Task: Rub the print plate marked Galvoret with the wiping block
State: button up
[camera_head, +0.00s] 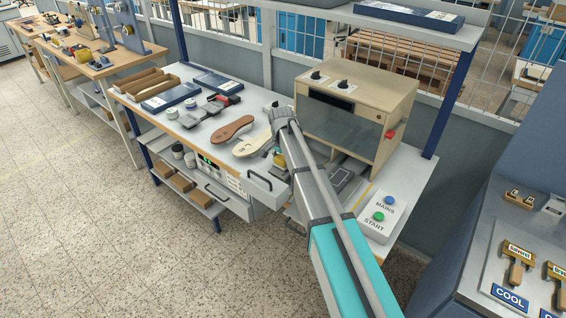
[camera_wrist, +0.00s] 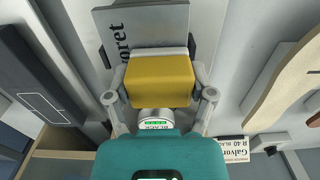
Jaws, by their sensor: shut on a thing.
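My gripper (camera_wrist: 159,95) is shut on the yellow wiping block (camera_wrist: 158,80), with one finger on each side of it. The block has a pale strip along its far edge. Just beyond it in the wrist view is a grey print plate (camera_wrist: 150,20) with dark lettering ending in "oret"; the rest of the name is hidden or out of frame. The block's pale edge overlaps the plate in this view; I cannot tell whether they touch. In the head view the yellow block (camera_head: 281,160) shows small beside my arm, above the bench near the open drawer.
A card reading Galvoret (camera_wrist: 240,153) lies at lower right in the wrist view. A beige sole (camera_head: 252,143) and a brown sole (camera_head: 231,128) lie left of my arm. A beige machine (camera_head: 350,115) stands behind it. An open drawer (camera_head: 265,190) juts from the bench front.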

jog(key=shift+w+a+f, duration=0.1)
jog(key=shift+w+a, duration=0.5)
jog(key=shift+a, duration=0.15)
jog(key=shift+w+a, duration=0.55)
jog(key=shift+a, duration=0.2)
jog(key=shift+d, duration=0.1)
jog(key=shift+s+d, duration=1.25)
jog(key=shift+d, duration=0.2)
jog(key=shift+s+d, duration=0.1)
jog(key=shift+d, duration=0.05)
jog(key=shift+s+d, duration=0.5)
jog(key=shift+d, duration=0.2)
jog(key=shift+s+d, duration=0.45)
jog(key=shift+d, duration=0.2)
